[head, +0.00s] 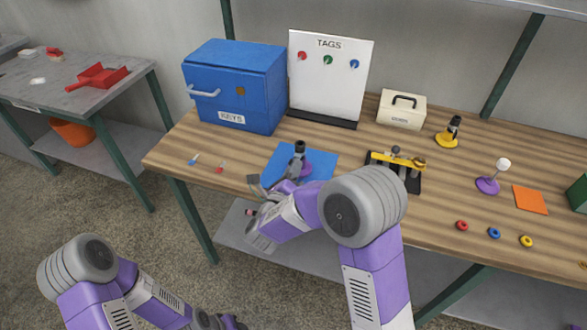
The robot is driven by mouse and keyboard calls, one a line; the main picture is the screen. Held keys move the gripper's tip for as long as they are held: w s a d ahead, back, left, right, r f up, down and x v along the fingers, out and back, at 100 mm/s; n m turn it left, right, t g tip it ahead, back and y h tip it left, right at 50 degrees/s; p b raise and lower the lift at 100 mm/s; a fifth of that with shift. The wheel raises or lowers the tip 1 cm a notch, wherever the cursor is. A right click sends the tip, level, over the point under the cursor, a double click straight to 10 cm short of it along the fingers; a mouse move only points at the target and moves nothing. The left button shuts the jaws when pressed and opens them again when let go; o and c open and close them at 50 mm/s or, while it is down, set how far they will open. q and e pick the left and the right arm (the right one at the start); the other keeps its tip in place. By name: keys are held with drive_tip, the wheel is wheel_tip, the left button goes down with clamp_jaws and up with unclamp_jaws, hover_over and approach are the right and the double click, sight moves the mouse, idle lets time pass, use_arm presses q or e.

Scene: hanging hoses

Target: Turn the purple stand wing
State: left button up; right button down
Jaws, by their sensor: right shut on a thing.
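The purple stand (318,164) is on the blue mat (276,153) near the table's front edge. A dark upright piece stands at its top. My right gripper (270,186) is at the front left of the stand, low by the mat's front edge, and is shut on part of it. The wing itself is mostly hidden by my gripper and wrist, so its angle cannot be told. My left gripper (232,322) is low at the bottom edge, away from the table, and its jaws are too unclear to read.
A second purple stand with a white ball (488,184) is at the right, beside an orange mat (530,199). A black fixture (410,184) is right of the blue mat. The blue key cabinet (232,85) and tag board (330,80) stand behind. Small tags (219,168) lie left.

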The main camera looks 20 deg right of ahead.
idle(0.8)
drive_tip(key=c, duration=1.3)
unclamp_jaws()
drive_tip(key=v, duration=0.7)
drive_tip(key=shift+s+a+p, duration=0.2)
drive_tip(key=shift+s+p, duration=0.05)
drive_tip(key=shift+p, duration=0.15)
